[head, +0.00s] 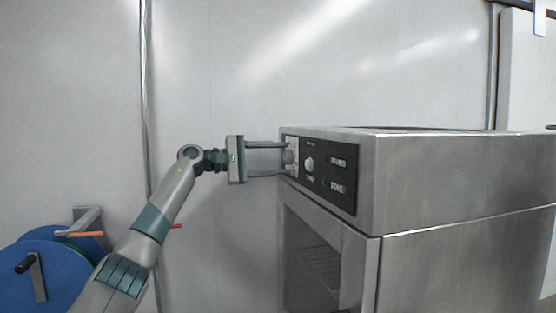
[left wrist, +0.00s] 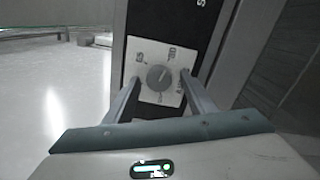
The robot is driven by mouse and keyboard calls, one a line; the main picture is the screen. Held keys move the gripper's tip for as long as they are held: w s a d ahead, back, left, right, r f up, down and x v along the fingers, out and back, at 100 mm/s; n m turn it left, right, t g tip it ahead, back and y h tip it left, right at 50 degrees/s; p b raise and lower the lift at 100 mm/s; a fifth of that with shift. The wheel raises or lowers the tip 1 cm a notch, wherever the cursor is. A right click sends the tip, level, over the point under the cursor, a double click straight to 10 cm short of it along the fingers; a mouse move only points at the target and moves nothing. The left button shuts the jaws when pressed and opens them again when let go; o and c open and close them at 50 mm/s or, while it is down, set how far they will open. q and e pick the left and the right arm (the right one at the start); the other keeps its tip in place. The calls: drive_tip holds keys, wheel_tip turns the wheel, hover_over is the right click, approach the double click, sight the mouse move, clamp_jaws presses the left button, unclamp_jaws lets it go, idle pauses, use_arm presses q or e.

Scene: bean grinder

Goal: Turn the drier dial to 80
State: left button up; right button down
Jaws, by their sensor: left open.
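The drier (head: 430,185) is a large steel cabinet on the right of the head view, with a black control panel (head: 342,184) on its front. The drier dial is a round grey knob on a white square plate with markings, seen clearly in the left wrist view (left wrist: 159,77). In the head view the dial (head: 288,157) sits at the panel's left end. My left gripper (head: 283,159) points at the panel with its fingers open, one on either side of the dial. In the left wrist view the fingers (left wrist: 160,84) flank the plate, with a gap to the knob. My right gripper is not in view.
A second, pale knob (head: 309,163) and two labelled switches sit further right on the panel. Below is a steel-framed window with a rack (head: 322,262) inside. A blue wheel-like machine with a crank (head: 50,268) stands at the lower left. The wall behind is plain.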

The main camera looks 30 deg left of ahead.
use_arm(q)
drive_tip(key=shift+s, duration=0.1)
drive_tip(key=shift+s+a, duration=0.3)
drive_tip(key=shift+a, duration=0.1)
drive_tip(key=b+v, duration=0.4)
drive_tip(key=v, duration=1.2)
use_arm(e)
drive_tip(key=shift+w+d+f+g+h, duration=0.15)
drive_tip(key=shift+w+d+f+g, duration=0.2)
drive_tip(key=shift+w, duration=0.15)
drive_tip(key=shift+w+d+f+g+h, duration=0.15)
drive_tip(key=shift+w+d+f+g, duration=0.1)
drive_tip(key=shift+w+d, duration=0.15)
use_arm(q)
drive_tip(key=shift+s+a, duration=0.1)
drive_tip(key=shift+a, duration=0.05)
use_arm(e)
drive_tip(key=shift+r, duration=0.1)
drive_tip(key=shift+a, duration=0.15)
